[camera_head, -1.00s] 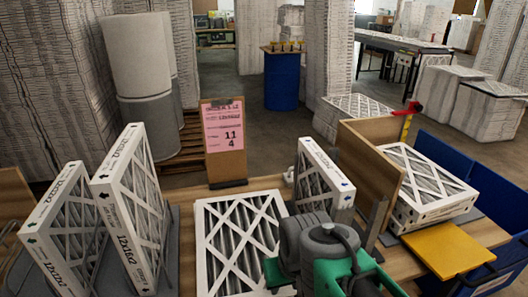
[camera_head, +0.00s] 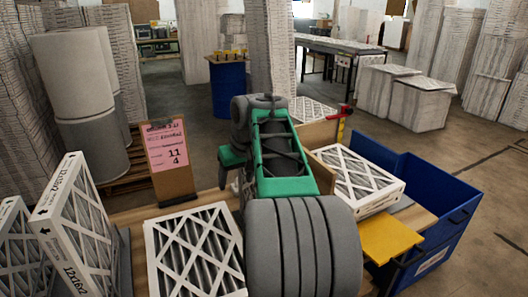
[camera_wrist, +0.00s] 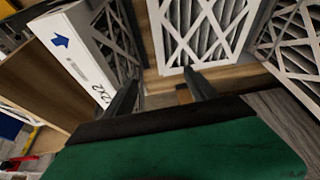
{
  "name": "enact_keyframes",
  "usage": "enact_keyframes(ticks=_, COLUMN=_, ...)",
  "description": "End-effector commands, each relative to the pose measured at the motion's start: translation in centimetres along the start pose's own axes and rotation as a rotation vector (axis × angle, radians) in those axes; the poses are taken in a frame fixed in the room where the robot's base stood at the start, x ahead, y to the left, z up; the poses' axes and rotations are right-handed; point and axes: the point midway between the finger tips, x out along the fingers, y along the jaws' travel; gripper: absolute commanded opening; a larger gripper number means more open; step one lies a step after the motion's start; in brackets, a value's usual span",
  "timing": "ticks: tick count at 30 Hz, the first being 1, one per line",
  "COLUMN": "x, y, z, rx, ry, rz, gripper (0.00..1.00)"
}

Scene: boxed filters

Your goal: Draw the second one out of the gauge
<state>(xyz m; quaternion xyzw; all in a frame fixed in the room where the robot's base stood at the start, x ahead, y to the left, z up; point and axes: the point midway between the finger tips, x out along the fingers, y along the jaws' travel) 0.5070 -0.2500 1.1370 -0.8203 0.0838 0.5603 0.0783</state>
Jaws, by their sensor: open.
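White cardboard-framed filters with grey pleats are the objects here. One filter (camera_wrist: 82,42) with a blue arrow on its edge stands upright beside a wooden board (camera_wrist: 40,85) in the wrist view. In the head view my arm hides that filter. A red piece (camera_head: 339,113) on yellow tape sits at the board's end. My gripper (camera_wrist: 160,82) is open and empty, its left finger close to the blue-arrow filter; contact is unclear. Which part is the gauge is unclear.
A flat filter (camera_head: 195,252) lies on the table's near middle. Upright filters (camera_head: 80,225) stand at the left. A clipboard (camera_head: 168,160) with a pink sheet reads 11 and 4. A yellow plate (camera_head: 390,238) and blue bin (camera_head: 435,205) are at the right.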

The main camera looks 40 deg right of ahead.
Motion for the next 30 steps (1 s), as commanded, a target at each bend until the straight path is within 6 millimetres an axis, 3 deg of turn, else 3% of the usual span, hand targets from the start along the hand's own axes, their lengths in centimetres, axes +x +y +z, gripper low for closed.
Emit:
enact_keyframes(ticks=1, x=-0.8, y=3.3, z=-1.0, rx=0.021, ry=0.005, rz=0.015, gripper=0.66)
enact_keyframes(ticks=3, x=-1.4, y=6.5, z=-1.7, rx=0.033, ry=0.012, rz=0.032, gripper=0.66)
enact_keyframes(ticks=7, x=-1.9, y=9.6, z=-2.1, rx=0.043, ry=0.019, rz=0.050, gripper=0.66)
enact_keyframes(ticks=11, x=-0.9, y=10.0, z=-2.2, rx=0.042, ry=0.021, rz=0.051, gripper=0.66)
enact_keyframes(ticks=21, x=4.7, y=10.2, z=-2.3, rx=0.042, ry=0.021, rz=0.052, gripper=0.66)
enact_keyframes(ticks=30, x=5.7, y=10.3, z=-2.4, rx=0.043, ry=0.024, rz=0.054, gripper=0.66)
